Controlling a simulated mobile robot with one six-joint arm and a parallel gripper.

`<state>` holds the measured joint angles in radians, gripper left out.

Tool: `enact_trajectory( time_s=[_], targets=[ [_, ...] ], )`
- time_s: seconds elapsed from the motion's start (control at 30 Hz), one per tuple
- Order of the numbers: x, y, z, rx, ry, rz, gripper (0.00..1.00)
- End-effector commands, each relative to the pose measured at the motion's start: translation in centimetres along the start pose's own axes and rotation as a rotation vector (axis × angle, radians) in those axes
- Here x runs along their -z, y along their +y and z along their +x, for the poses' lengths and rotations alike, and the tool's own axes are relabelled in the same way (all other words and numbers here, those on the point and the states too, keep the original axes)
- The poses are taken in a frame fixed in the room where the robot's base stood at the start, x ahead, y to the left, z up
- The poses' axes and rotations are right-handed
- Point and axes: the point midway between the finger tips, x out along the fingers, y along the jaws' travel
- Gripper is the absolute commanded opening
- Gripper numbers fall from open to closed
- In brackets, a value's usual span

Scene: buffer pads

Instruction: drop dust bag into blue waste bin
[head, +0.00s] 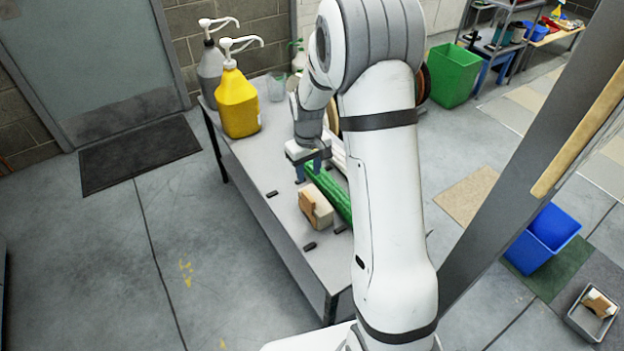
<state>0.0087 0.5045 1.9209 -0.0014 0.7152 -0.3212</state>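A cream dust bag with a brown cardboard-like collar (316,207) lies on the grey table near its front end. My gripper (308,172) points down above the table, just behind the bag in the picture. A similar cream and brown item (598,303) lies in a small grey tray (577,318) at the lower right.
A green ribbed roll (340,203) lies beside the bag. A yellow pump bottle (238,105) and a grey one (210,68) stand at the table's far end. Small dark pieces lie on the table. A grey post (540,155) rises beside the blue bin. A green bin (452,75) stands behind.

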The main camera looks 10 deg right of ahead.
Motion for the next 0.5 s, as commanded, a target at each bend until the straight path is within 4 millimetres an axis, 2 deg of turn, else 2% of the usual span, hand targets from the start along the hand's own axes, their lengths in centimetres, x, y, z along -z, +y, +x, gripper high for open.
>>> enact_trajectory(
  time_s=[0.13,0.23,0.4,0.5],
  targets=[
    [-0.8,-0.4,-2.1,-0.004,0.011,0.013,0.36],
    [-2.5,-1.0,-4.9,-0.011,0.034,0.039,0.36],
    [-7.2,-2.9,-10.4,-0.023,0.081,0.105,0.36],
    [-10.4,-4.1,-12.9,-0.028,0.107,0.145,0.36]
  ],
)
